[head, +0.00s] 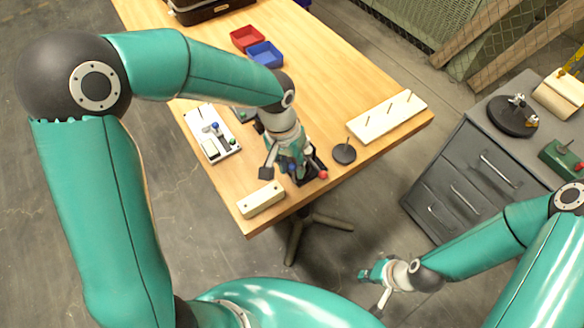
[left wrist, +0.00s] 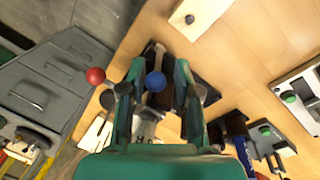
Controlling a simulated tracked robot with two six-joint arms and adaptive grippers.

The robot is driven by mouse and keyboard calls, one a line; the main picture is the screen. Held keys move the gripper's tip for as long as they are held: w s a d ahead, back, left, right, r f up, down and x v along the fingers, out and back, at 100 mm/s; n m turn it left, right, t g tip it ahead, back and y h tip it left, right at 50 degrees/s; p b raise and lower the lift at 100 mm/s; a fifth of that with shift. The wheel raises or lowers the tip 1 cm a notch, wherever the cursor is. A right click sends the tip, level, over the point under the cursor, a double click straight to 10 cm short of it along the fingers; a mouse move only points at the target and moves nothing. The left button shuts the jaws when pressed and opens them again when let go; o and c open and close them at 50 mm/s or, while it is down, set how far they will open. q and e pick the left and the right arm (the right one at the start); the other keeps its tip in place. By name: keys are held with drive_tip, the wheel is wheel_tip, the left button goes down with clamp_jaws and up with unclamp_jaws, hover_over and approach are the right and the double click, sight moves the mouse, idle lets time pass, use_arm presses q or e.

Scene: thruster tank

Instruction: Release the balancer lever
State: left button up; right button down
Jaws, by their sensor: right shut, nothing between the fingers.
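A device with a dark base (head: 312,168) stands near the table's front edge. It carries a red ball (head: 323,174) on its right side, and this red ball also shows in the left wrist view (left wrist: 95,75). A blue ball (left wrist: 156,82) lies between the fingers of my left gripper (left wrist: 159,70) in the left wrist view, with a gap on each side. My left gripper (head: 292,166) is open over the device and hides much of it. Which ball belongs to the balancer lever, I cannot tell. My right gripper (head: 374,284) is shut and empty, low beside the table.
A cream block (head: 261,200) lies at the front edge. A white switch panel (head: 211,134) is left of my left gripper. A round black stand (head: 344,154) and a pegged board (head: 388,117) are to the right. Red (head: 247,38) and blue (head: 265,54) trays sit farther back.

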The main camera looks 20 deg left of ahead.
use_arm(q)
drive_tip(key=shift+d+f, duration=0.1)
drive_tip(key=shift+f, duration=0.75)
drive_tip(key=shift+c, duration=0.2)
clamp_jaws()
